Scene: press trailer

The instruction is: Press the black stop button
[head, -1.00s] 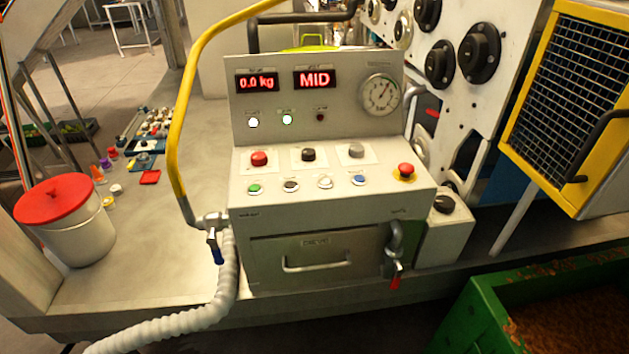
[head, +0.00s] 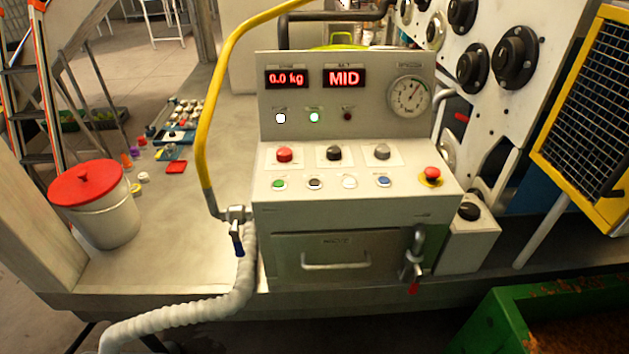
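The grey control box (head: 355,208) stands in the middle of the head view. Its lower row has a green button (head: 279,183), a flat black button (head: 315,184), a white button (head: 349,182) and a blue button (head: 384,181). Above them are a red knob-like button (head: 284,155), a raised black one (head: 334,153) and a grey one (head: 381,151). The labels are too small to read, so I cannot tell which black one is marked stop. Neither of my grippers is in view.
A red mushroom button (head: 432,173) on yellow sits at the box's right. Displays read "0.0 kg" and "MID" beside a gauge (head: 410,96). A yellow pipe (head: 205,130) rises at left, near a red-lidded bucket (head: 100,210). A green bin (head: 545,315) lies front right.

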